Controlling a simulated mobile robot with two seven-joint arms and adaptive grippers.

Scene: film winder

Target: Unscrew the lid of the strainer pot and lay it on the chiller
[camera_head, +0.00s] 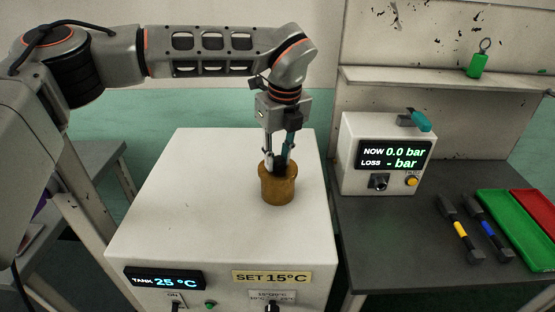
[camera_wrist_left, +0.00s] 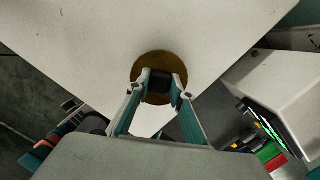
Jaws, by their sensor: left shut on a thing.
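The strainer pot (camera_head: 278,190) is an amber-brown round body standing upright on the white chiller (camera_head: 190,200), towards its right side. Its lid (camera_head: 264,169) is a slightly wider brown top with a dark knob in the middle. My left gripper (camera_head: 279,162) points straight down over it and is shut on the knob. In the left wrist view, the left gripper's fingertips (camera_wrist_left: 160,87) clasp the black knob (camera_wrist_left: 161,84) at the centre of the brown disc (camera_wrist_left: 160,60). The lid seems seated on the pot; no gap shows. My right gripper is not in view.
A white gauge box (camera_head: 350,160) reading 0.0 bar stands right of the chiller on a dark bench (camera_head: 400,235). Several tools and green (camera_head: 515,222) and red (camera_head: 538,205) trays lie there. The chiller's top is clear left of the pot.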

